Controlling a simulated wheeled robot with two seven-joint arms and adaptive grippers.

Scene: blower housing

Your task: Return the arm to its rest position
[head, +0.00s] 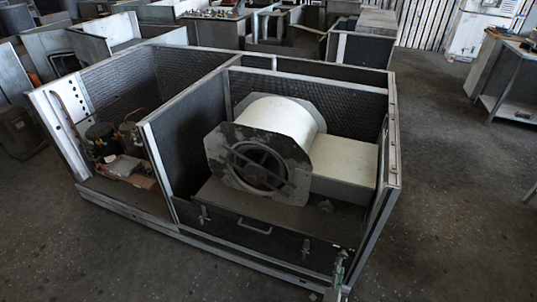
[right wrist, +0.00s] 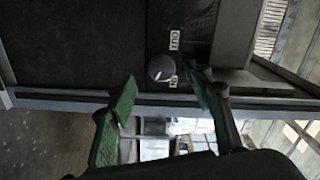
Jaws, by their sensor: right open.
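My right gripper (head: 338,268) shows at the bottom of the head view, by the front right corner of the blower housing cabinet (head: 160,228). In the right wrist view its two green fingers (right wrist: 162,88) are spread apart with nothing between them. A round grey knob (right wrist: 160,68) sits on a dark panel just beyond the fingertips, apart from them, beside small white labels (right wrist: 174,40). My left gripper is not in view.
The cabinet holds a white blower drum (head: 285,115) with a dark end plate and a front drawer-like panel (head: 262,228) with a handle. Its left bay holds compressor parts (head: 115,140). More open cabinets stand behind. Floor at the right (head: 440,200) is clear, with a table (head: 510,85) beyond.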

